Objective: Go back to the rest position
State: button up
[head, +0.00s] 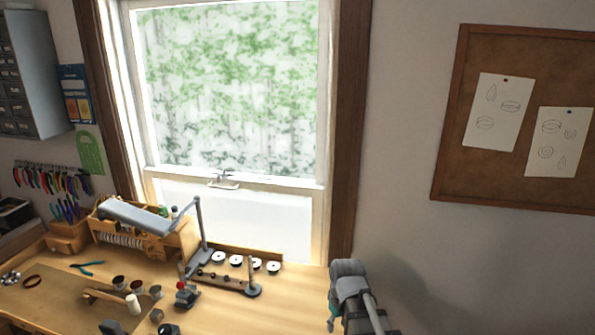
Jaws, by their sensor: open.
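Part of my grey arm (352,292) rises at the bottom edge, right of the wooden workbench (300,290). Its jointed links show, with a small teal patch on the left side. My gripper and its fingertips cannot be made out in this view. I cannot see anything held.
The bench carries a grey lamp (203,225), a wooden rack (172,240), several white discs (236,261), teal-handled pliers (88,268) and small tools. Behind it are a window (235,90) and wall. A corkboard (447,130) hangs at right. The wall below it is bare.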

jog(key=s+d+m, duration=0.5)
jog(key=d, duration=0.1)
jog(key=shift+f+h, duration=0.25)
jog(key=shift+h, duration=0.05)
dwell(1.0)
jog(key=shift+o, duration=0.8)
jog(key=shift+s+a, duration=0.1)
